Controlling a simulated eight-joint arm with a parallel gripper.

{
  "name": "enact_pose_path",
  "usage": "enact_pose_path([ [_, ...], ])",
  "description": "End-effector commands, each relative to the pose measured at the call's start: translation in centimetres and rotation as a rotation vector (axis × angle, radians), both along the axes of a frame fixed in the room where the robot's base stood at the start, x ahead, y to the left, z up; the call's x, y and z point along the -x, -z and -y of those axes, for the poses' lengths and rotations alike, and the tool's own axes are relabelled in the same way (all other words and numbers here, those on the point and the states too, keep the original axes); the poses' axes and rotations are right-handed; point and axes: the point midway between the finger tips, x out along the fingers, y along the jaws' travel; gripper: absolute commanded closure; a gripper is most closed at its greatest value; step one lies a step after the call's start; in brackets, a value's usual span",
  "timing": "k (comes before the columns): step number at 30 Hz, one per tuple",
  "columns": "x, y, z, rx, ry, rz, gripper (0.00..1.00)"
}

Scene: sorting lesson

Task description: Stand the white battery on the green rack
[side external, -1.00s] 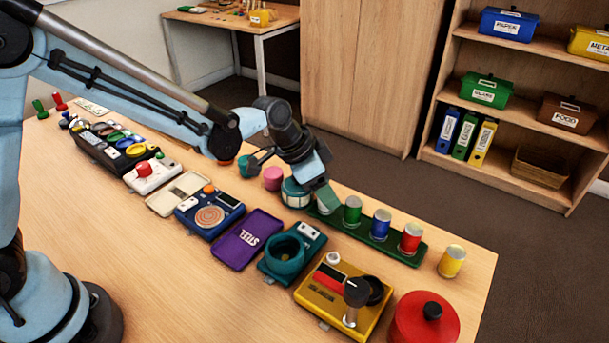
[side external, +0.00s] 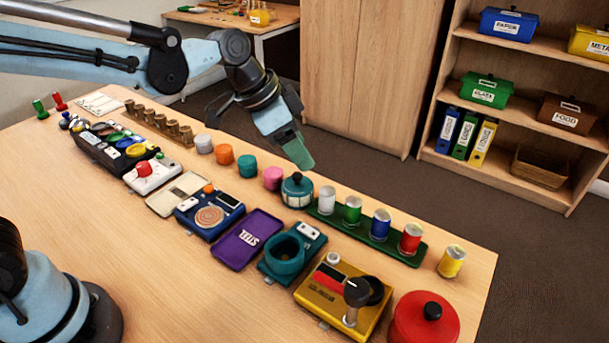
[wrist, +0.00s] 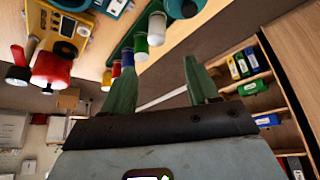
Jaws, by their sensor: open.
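The white battery (side external: 327,200) stands upright on the left end of the green rack (side external: 371,240). The green, blue and red batteries stand in line to its right on the same rack. In the wrist view the white battery (wrist: 157,27) shows next to the green one (wrist: 141,46). My gripper (side external: 302,160) is raised above and behind the rack's left end, apart from the white battery. Its two green fingers (wrist: 160,85) are spread with nothing between them in the wrist view.
A yellow battery (side external: 451,261) stands on the table right of the rack. A teal lidded pot (side external: 297,190) is close to the rack's left end. Coloured cylinders and several devices fill the table's middle.

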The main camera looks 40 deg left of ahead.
Motion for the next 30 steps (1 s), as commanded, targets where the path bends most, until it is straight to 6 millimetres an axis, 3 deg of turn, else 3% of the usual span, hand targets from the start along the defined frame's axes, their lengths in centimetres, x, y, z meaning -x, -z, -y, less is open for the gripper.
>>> enact_pose_path([
  [4, 0.5, -0.6, -0.6, 0.000, -0.020, 0.001, 0.41],
  [8, 2.1, -1.2, -2.4, 0.000, -0.104, 0.011, 0.41],
  [14, 6.3, -1.7, -6.7, 0.007, -0.335, 0.046, 0.41],
  [21, 10.9, -0.5, -10.8, 0.031, -0.586, 0.100, 0.41],
  [30, 12.9, 0.6, -12.6, 0.050, -0.707, 0.133, 0.41],
])
